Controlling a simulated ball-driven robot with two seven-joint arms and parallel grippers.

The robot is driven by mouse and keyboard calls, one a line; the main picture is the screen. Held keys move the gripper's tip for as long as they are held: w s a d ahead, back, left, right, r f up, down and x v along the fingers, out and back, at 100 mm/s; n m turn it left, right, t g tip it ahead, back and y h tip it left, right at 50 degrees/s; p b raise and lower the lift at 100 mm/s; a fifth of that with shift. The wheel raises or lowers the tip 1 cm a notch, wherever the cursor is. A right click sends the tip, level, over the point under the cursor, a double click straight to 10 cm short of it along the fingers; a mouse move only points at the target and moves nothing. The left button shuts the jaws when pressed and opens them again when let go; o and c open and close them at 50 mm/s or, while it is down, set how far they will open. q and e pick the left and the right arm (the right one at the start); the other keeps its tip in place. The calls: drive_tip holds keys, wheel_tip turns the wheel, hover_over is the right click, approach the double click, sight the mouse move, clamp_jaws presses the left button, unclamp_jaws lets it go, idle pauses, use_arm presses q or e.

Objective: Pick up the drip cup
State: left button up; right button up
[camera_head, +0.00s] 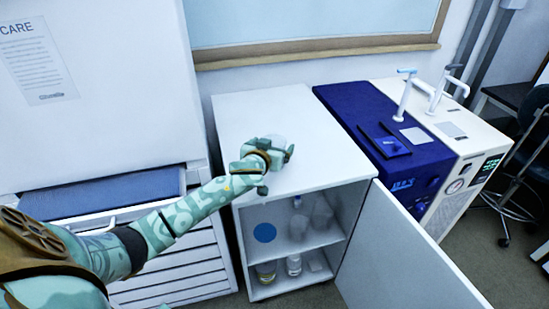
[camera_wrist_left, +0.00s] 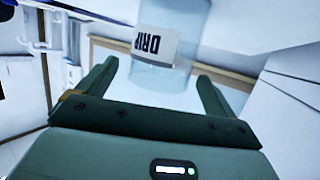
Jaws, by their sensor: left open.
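The drip cup is a clear, faintly bluish cup with a white label, partly legible as "DRI", in the left wrist view (camera_wrist_left: 178,77). It stands beyond and between my left fingers, with a gap showing on each side. In the head view a faint clear rim of it (camera_head: 277,139) shows on the white cabinet top, just behind my left gripper (camera_head: 279,161). The gripper hides most of it there. My left gripper is open, and its fingers also show in the wrist view. My right gripper is not in view.
The white cabinet (camera_head: 325,130) has clear top space around the cup. Its door (camera_head: 400,255) hangs open at the right. Its shelves hold a blue disc (camera_head: 265,232), clear vessels (camera_head: 321,213) and jars (camera_head: 294,265). A blue and white machine (camera_head: 350,105) stands to the right.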

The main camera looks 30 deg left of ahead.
use_arm(q)
drive_tip(key=shift+x, duration=0.85)
drive_tip(key=shift+w+a+f+b, duration=0.1)
drive_tip(key=shift+w+f+b, duration=0.15)
drive_tip(key=shift+w+b, duration=0.1)
drive_tip(key=shift+r, duration=0.1)
drive_tip(key=shift+c, duration=0.5)
drive_tip(key=c, duration=1)
drive_tip(key=shift+o, duration=0.2)
drive_tip(key=shift+r, duration=0.1)
